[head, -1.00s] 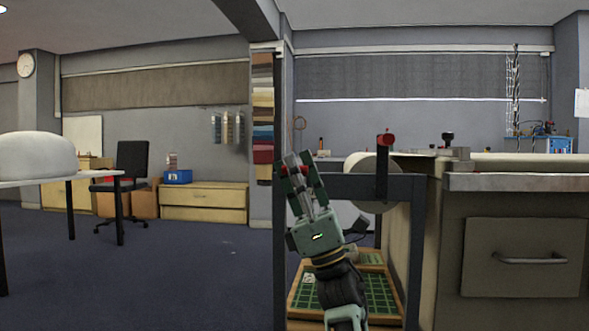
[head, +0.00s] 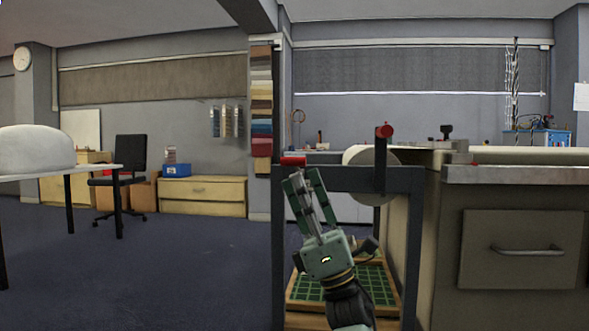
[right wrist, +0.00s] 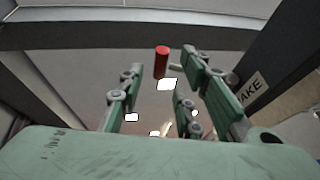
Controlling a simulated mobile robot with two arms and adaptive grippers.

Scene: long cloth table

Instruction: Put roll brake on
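A short red handle (head: 293,161) sits at the left end of the top of a dark roll frame (head: 340,182) in the head view. In the right wrist view the red handle (right wrist: 161,62) stands beyond the fingertips, with a small grey pin beside it. A label ending in "AKE" (right wrist: 254,88) is on the post at the right. My right gripper (head: 308,180) is just below the handle, its fingers pointing up; in the wrist view its two fingers (right wrist: 165,85) are apart with nothing between them. The left gripper is out of view.
A pale roll (head: 356,157) is at the frame's right side, below a second red knob (head: 385,131) on a dark upright. A tray with a green grid (head: 375,284) lies low behind my arm. A drawer cabinet (head: 522,250) fills the right. Open floor lies left.

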